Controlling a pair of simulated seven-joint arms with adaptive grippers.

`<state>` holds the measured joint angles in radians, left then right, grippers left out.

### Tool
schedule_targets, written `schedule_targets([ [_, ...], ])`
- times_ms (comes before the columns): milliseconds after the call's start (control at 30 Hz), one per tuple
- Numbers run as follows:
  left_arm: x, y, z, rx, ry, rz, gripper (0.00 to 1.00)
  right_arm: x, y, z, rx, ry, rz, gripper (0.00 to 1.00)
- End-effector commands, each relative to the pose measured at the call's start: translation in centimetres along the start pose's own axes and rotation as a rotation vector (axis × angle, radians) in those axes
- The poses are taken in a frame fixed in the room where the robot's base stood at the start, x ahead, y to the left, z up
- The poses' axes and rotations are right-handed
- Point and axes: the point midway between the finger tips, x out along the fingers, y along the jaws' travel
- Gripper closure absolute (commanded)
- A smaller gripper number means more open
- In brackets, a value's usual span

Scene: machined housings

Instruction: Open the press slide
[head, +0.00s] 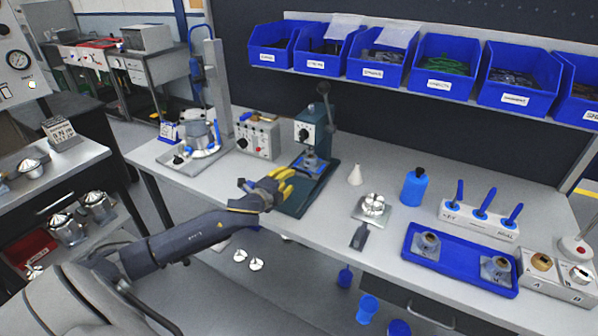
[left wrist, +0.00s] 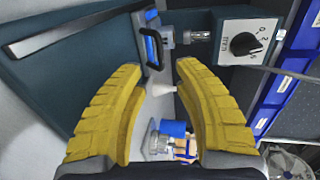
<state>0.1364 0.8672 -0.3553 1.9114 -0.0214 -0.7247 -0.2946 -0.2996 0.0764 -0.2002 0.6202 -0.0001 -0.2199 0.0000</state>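The press (head: 308,133) is a dark teal machine with a dial and a lever, standing on the bench in the middle of the head view. Its slide (head: 309,166) shows low in the press, partly hidden. In the left wrist view the slide's black handle (left wrist: 152,46), with blue beside it, lies beyond and between my fingertips. My left gripper (head: 286,181) is in front of the press, over its base. Its yellow fingers also show in the left wrist view (left wrist: 158,75), spread apart with nothing held between them. My right gripper is not in view.
A grey control box (head: 258,138) stands left of the press. A white cone (head: 355,174), a blue bottle (head: 414,188) and a blue tray (head: 460,262) with metal housings are to the right. Blue bins (head: 441,62) hang above the bench.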

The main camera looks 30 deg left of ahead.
Motion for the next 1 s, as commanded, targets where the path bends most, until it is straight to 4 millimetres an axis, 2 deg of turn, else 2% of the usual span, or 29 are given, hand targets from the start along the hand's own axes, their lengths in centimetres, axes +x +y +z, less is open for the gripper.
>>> schedule_targets([
  [300,4.9,-0.1,0.0,-0.002,-0.001,-0.001,0.68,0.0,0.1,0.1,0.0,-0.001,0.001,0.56],
  [500,7.1,0.0,0.0,-0.001,0.0,-0.001,0.68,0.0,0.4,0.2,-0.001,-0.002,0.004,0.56],
  [700,8.3,0.0,0.0,-0.001,-0.001,-0.001,0.68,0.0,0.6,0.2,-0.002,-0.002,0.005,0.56],
  [1000,8.7,0.0,0.0,0.0,0.001,0.0,0.68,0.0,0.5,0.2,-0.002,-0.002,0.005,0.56],
])
